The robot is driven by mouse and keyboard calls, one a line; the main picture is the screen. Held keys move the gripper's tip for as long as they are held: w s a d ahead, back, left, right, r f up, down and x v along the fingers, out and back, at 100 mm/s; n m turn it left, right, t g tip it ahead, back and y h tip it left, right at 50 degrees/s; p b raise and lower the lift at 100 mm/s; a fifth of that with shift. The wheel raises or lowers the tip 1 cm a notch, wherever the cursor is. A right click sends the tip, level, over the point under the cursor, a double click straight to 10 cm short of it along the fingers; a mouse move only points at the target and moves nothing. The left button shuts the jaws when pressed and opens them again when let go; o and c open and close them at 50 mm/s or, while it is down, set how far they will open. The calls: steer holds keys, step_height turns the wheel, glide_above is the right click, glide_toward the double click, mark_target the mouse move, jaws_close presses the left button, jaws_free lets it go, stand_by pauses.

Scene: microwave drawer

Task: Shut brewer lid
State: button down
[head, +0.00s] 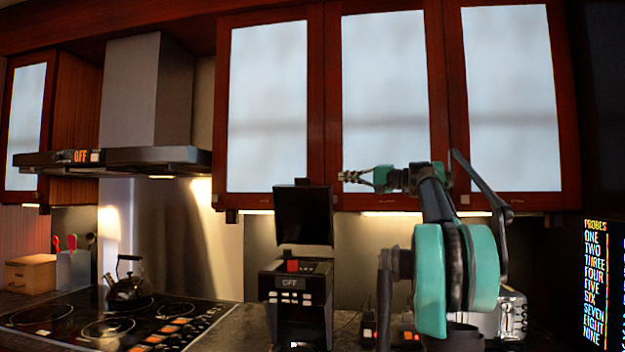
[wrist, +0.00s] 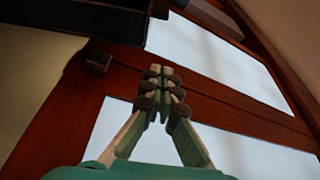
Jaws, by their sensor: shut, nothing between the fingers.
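The brewer (head: 295,298) is a black machine with buttons and an "OFF" display, standing on the counter in the head view. Its black lid (head: 303,215) stands raised above the body, with a gap between them and a small red part (head: 292,265) showing below. My gripper (head: 343,177) is up to the right of the lid and a little higher in the picture, apart from it and pointing left. It is shut and empty. In the wrist view the closed fingertips (wrist: 160,72) point at the cabinets. A dark edge at the top there may be the lid; I cannot tell.
Cabinets (head: 385,95) with pale panels hang behind my arm. A stove (head: 110,322) with a kettle (head: 127,283) is at left under a range hood (head: 110,160). A silver toaster (head: 511,315) stands at right, partly hidden behind my arm.

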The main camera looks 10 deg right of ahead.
steer(key=shift+w+a+f, duration=0.1)
steer(key=shift+w+a, duration=0.25)
steer(key=shift+a, duration=1.2)
steer(key=shift+w+a+r, duration=0.1)
steer(key=shift+w+a, duration=0.25)
steer(key=shift+a, duration=1.2)
steer(key=shift+w+a+f, duration=0.1)
steer(key=shift+w+a, duration=0.25)
steer(key=shift+a, duration=1.2)
